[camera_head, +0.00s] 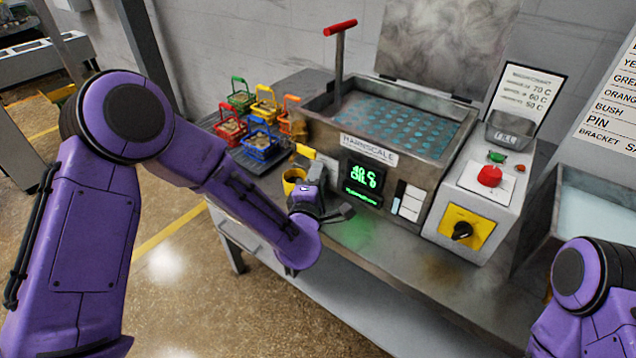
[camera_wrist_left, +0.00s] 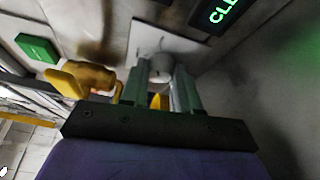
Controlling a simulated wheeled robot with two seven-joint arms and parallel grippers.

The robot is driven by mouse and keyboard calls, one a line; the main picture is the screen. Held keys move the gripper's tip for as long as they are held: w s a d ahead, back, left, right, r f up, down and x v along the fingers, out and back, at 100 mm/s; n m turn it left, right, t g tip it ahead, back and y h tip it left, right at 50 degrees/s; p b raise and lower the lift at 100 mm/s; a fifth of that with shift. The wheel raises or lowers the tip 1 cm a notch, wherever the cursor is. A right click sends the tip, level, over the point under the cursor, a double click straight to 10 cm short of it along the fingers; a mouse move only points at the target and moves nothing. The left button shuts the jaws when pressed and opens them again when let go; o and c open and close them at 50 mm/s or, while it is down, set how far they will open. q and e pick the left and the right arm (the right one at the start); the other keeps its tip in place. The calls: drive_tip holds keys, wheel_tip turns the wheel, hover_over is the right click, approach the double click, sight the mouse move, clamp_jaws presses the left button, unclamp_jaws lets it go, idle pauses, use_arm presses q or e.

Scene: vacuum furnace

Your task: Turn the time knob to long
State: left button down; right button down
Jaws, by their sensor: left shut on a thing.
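My left gripper (camera_head: 316,180) is at the front of the steel bath machine, left of its green-lit display (camera_head: 362,178). In the left wrist view the gripper (camera_wrist_left: 163,85) is shut on a grey round knob (camera_wrist_left: 160,64) in front of a white plate (camera_wrist_left: 172,42). The fingers lie on either side of the knob, which is mostly covered, so its pointer and setting cannot be read. I take this to be the time knob; no label for it is legible. My right gripper is out of view.
A yellow mug-like thing (camera_head: 292,180) stands close left of the left gripper. Small coloured baskets (camera_head: 261,143) stand on a dark tray farther left. A control box with a red button (camera_head: 489,176) and a black knob (camera_head: 462,231) is to the right. The bench front is clear.

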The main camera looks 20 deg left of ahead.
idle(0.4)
use_arm(q)
drive_tip(key=c, duration=0.8)
unclamp_jaws()
drive_tip(key=shift+s+d+f, duration=0.1)
drive_tip(key=shift+s, duration=0.3)
drive_tip(key=s+b, duration=0.1)
drive_tip(key=s, duration=0.5)
drive_tip(key=s+b, duration=0.1)
drive_tip(key=s, duration=0.2)
drive_tip(key=shift+s+d+r+b, duration=0.2)
drive_tip(key=shift+s+d+b, duration=0.15)
drive_tip(key=shift+d, duration=0.05)
